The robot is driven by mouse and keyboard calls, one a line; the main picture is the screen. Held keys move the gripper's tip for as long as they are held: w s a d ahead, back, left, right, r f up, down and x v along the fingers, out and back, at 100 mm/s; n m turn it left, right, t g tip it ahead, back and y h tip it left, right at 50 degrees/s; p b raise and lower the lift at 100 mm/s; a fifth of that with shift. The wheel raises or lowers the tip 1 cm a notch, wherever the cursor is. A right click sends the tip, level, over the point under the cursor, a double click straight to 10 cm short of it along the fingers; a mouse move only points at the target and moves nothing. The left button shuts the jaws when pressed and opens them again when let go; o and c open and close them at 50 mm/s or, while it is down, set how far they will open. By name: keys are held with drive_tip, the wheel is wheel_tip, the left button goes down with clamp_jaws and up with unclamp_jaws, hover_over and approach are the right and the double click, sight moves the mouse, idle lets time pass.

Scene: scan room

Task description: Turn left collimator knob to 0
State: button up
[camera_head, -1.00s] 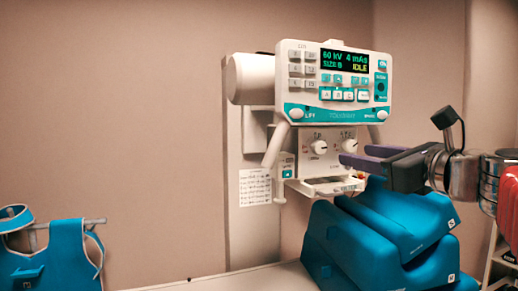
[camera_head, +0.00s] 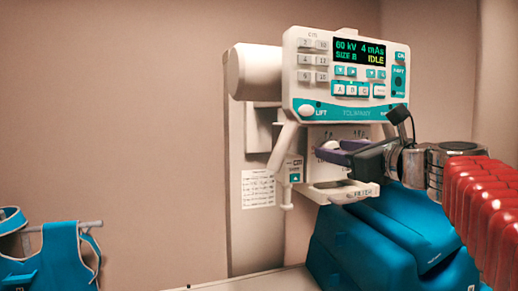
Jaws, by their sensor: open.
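The left collimator knob (camera_head: 328,146) is a white knob on the front of the collimator box (camera_head: 325,171), below the console. It is partly covered by my gripper, and its pointer setting is too small to read. My gripper (camera_head: 324,152) has purple fingers and reaches in from the right. Its fingertips are at the left knob in the picture, open; I cannot tell whether they touch it or straddle it. The right knob is hidden behind my gripper.
The console (camera_head: 348,105) above reads 60 kV, 4 mAs, SIZE 8, IDLE. A white handle (camera_head: 283,147) hangs at the box's left. Blue cushions (camera_head: 375,240) are stacked below. A blue apron (camera_head: 50,255) hangs at far left. The wall left of the column is clear.

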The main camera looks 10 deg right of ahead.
drive_tip(key=shift+w+a, duration=0.1)
drive_tip(key=shift+w, duration=0.15)
drive_tip(key=shift+c, duration=0.5)
drive_tip(key=c, duration=0.9)
